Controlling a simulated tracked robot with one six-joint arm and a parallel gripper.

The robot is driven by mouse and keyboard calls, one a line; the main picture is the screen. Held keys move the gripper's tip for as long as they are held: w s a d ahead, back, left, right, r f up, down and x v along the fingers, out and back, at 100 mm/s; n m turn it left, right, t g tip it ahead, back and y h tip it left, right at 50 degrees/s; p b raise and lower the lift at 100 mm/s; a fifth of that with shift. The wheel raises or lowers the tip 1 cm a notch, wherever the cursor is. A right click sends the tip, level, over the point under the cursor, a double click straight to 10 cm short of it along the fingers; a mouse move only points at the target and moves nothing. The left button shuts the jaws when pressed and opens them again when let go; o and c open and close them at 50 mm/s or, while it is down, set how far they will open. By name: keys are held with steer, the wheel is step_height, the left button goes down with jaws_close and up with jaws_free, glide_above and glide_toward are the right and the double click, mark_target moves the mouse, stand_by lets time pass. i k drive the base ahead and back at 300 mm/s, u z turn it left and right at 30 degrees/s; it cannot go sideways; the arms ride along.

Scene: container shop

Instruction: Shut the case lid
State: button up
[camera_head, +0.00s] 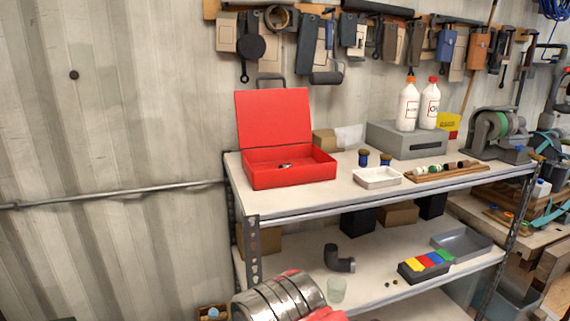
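The red case (290,175) stands at the left end of the upper shelf of a metal rack. Its lid (273,118) is open and stands nearly upright at the back, with a dark handle (270,80) on its top edge. A small metallic item (285,165) lies inside the case. A silver and red part at the bottom of the view seems to be my arm, well below and in front of the case. My gripper's fingers are not in view.
On the upper shelf (345,190), right of the case, are a white tray (377,178), small jars, and a grey box (406,139) with two white bottles. A cardboard box (326,140) stands behind the case. Tools hang above.

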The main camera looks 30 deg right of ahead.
mark_target(273, 116)
steer(key=z, duration=1.15)
steer(key=k, duration=0.7)
steer(key=u, duration=0.6)
steer(key=i, duration=1)
